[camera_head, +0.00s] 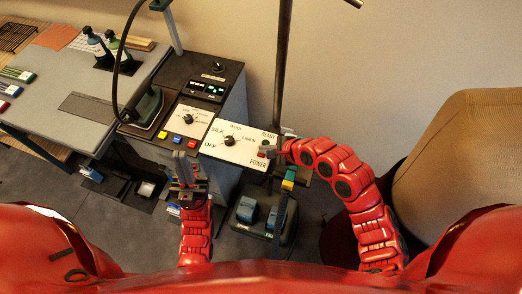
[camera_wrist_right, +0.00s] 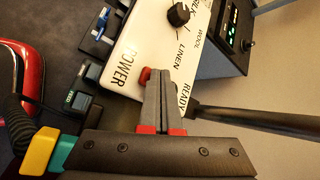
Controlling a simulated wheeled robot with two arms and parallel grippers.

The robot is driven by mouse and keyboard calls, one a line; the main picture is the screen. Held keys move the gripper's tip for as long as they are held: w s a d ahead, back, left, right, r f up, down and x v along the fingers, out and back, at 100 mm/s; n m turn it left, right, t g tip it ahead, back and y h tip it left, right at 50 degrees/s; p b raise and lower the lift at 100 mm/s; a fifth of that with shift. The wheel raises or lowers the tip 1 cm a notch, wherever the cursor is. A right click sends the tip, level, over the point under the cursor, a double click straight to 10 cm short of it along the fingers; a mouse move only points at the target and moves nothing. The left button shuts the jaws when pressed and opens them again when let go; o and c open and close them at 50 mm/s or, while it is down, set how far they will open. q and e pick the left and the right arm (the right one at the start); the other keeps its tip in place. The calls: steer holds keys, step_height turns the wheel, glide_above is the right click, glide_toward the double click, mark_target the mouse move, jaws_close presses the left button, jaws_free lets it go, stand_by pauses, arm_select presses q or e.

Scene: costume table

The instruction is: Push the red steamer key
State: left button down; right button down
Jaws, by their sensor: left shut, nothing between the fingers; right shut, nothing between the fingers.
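The white steamer panel (camera_head: 236,143) has a black dial and the labels OFF, SILK, WOOL, LINEN, READY and POWER. The red steamer key (camera_head: 262,155) sits by the POWER label; it also shows in the right wrist view (camera_wrist_right: 145,74), partly hidden by my fingers. My right gripper (camera_head: 270,149) is shut and empty, with its grey fingertips at the key. In the right wrist view the tips of my right gripper (camera_wrist_right: 157,76) overlap the key's edge; I cannot tell whether they touch it. My left gripper (camera_head: 184,160) is shut and empty, in front of the panel's left side.
A second panel (camera_head: 188,121) to the left has a dial and red, yellow and blue keys (camera_head: 177,139). An iron (camera_head: 148,106) stands beside it. A dark pole (camera_head: 282,60) rises behind the steamer panel. A beige chair (camera_head: 455,150) is at right.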

steer(key=shift+r+p, duration=0.6)
steer(key=shift+p, duration=0.05)
steer(key=shift+r+p, duration=0.25)
steer(key=shift+p, duration=0.05)
step_height(320, 180, up, 6)
steer(key=p, duration=0.4)
steer(key=shift+f+p, duration=0.25)
steer(key=shift+p, duration=0.15)
